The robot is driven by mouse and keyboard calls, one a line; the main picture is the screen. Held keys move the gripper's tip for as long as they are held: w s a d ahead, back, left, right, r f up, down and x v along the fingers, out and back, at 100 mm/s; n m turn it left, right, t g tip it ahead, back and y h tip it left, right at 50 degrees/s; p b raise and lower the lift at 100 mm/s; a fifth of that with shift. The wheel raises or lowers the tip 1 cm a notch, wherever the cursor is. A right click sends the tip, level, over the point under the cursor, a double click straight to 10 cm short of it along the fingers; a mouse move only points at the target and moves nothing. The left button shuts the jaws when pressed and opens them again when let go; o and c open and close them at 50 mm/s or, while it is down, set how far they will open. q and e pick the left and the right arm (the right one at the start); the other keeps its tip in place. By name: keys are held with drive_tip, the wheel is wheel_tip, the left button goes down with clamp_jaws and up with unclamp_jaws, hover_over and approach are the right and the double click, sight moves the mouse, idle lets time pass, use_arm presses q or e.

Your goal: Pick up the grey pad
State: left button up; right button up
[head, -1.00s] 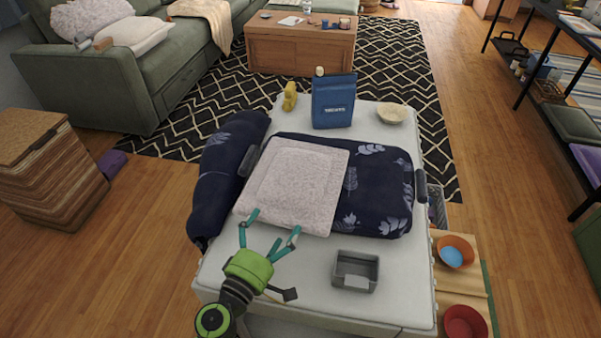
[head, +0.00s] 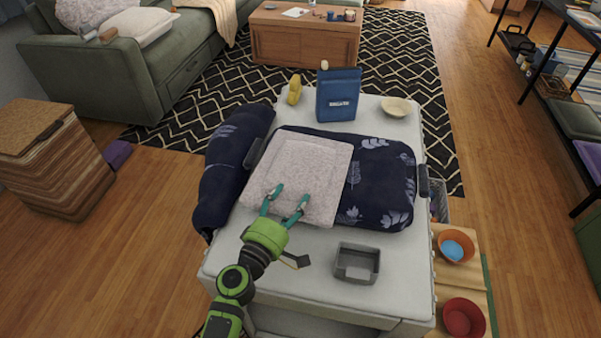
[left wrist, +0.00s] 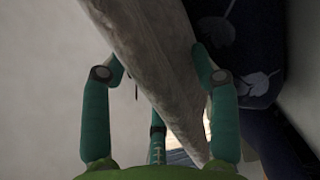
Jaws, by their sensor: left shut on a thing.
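The grey pad (head: 303,170) is a pale, speckled, soft-looking square lying on top of a dark blue leaf-patterned cushion (head: 388,180) on the white table (head: 300,268). My left gripper (head: 286,196) is at the pad's near edge, with its teal fingers shut on it. In the left wrist view the pad (left wrist: 165,65) runs between the two fingers (left wrist: 160,78), with an edge seen close up. The fingers' far contact is partly hidden by the pad. My right gripper is not in view.
A grey open bin (head: 357,264) stands just right of my left arm. A blue bag (head: 337,95), a yellow figure (head: 295,90) and a pale bowl (head: 396,107) stand at the table's back. A rolled dark blue textile (head: 228,165) lies along the left edge.

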use_arm(q)
drive_tip(key=shift+r, duration=0.1)
drive_tip(key=shift+r+p, duration=0.5)
drive_tip(key=shift+r, duration=0.1)
wheel_tip(320, 180, up, 3)
drive_tip(key=shift+p, duration=1.05)
drive_tip(key=shift+s+d+r+p, duration=0.1)
drive_tip(key=shift+s+r+p, duration=0.45)
drive_tip(key=shift+s+r, duration=1)
drive_tip(key=shift+s+r+p, duration=0.6)
drive_tip(key=shift+s+r, duration=0.1)
drive_tip(key=shift+s, duration=1.65)
drive_tip(key=shift+s+d+r+p, duration=0.1)
drive_tip(key=shift+s+r+p, duration=0.45)
drive_tip(key=shift+s+r, duration=1)
drive_tip(key=shift+s+f, duration=0.35)
